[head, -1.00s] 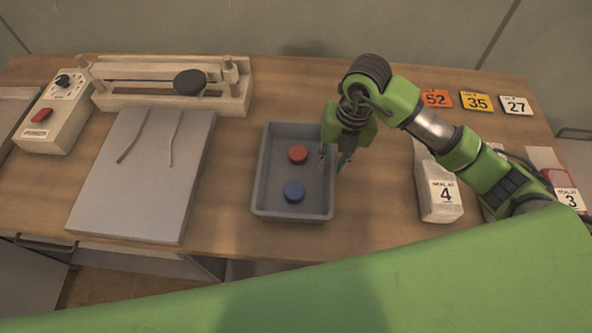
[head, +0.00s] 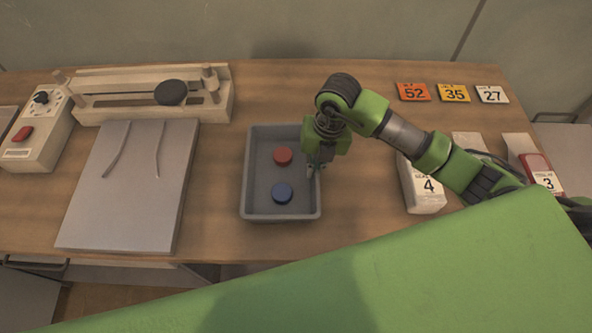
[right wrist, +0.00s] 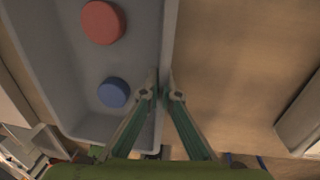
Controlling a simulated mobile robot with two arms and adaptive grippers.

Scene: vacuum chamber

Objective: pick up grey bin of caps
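The grey bin (head: 248,185) stands on the wooden table with a red cap (head: 283,155) and a blue cap (head: 282,193) inside. The right wrist view also shows the bin (right wrist: 60,75), the red cap (right wrist: 102,22) and the blue cap (right wrist: 114,92). My right gripper (head: 314,170) is at the bin's right wall, pointing down. In the right wrist view its fingertips (right wrist: 161,90) are close together, one on each side of that wall, and appear shut on it. My left gripper is not in view.
A grey board (head: 128,190) lies left of the bin. A beige sealer (head: 150,93) and a control box (head: 37,130) stand at the back left. A white bag marked 4 (head: 424,190) stands to the right. Number cards (head: 453,93) lie at the back right.

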